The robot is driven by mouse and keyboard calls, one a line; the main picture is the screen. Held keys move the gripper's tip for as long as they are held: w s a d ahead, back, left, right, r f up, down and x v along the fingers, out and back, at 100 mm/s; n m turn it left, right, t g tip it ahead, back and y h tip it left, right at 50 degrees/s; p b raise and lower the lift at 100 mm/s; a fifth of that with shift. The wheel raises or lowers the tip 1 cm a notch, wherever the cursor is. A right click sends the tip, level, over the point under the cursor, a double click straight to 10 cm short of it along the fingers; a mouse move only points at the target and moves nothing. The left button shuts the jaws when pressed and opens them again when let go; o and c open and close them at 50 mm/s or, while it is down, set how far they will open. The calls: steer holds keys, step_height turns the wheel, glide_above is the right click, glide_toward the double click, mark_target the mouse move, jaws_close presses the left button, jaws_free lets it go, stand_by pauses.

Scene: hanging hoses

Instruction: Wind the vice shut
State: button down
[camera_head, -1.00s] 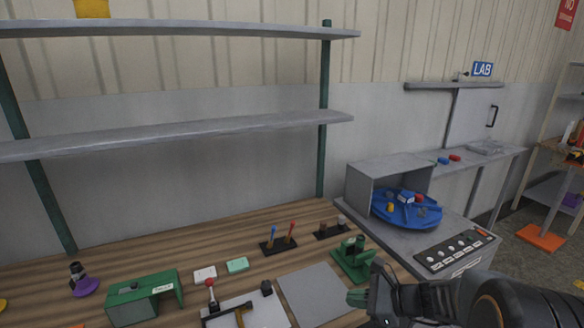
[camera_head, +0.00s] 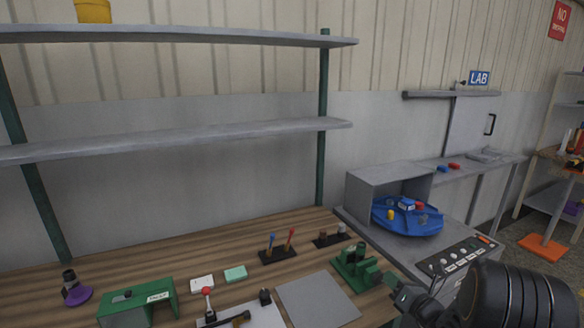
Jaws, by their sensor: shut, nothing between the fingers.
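The green vice (camera_head: 350,262) stands on the wooden bench, right of the grey plate and near the bench's right end. My gripper (camera_head: 390,283) comes in from the lower right and is shut and empty. Its tips are close to the right side of the vice; I cannot tell whether they touch it. The crank or handle of the vice cannot be made out, and the gripper and its dark wrist hide part of that side.
A grey plate (camera_head: 318,299) lies left of the vice. Black holders with small tools (camera_head: 278,250) stand behind it. A green box (camera_head: 140,300) stands at the left. A blue turntable (camera_head: 407,218) and a control panel (camera_head: 462,254) are at the right. Shelves hang above.

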steer(key=shift+w+a, duration=0.3)
steer(key=shift+w, duration=0.35)
steer(key=shift+w+r, duration=0.1)
steer(key=shift+r, duration=0.05)
steer(key=shift+a+r, duration=0.15)
steer(key=shift+w+d+b, duration=0.1)
steer(key=shift+d+b, duration=0.3)
steer(key=shift+b, duration=0.05)
stand_by(0.6)
